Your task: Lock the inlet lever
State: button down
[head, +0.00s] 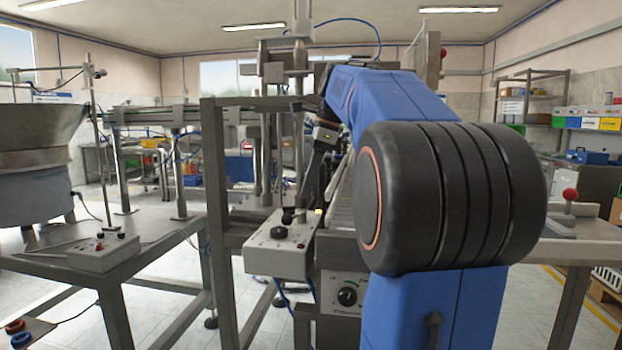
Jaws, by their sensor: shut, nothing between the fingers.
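My blue arm with its black joint fills the centre and right of the head view. My gripper (305,203) is the dark shape beyond the arm, pointing down just above the grey control box. It is shut and empty; its fingertips are small and hard to make out. I cannot tell for sure which part is the inlet lever. A lever with a red ball knob (570,195) stands upright on the bench at the right, well apart from my gripper. Much of the machine behind my arm is hidden.
A grey control box (281,248) with black knobs sits on the frame below my gripper. A feeder bowl (40,135) stands at the left, with another control box (103,252) on its table. A shelf rack (530,110) stands at the back right. Floor shows between the frames.

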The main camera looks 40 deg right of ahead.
jog(key=x, duration=0.5)
jog(key=shift+f, duration=0.3)
jog(key=shift+w+a, duration=0.1)
jog(key=shift+a, duration=0.05)
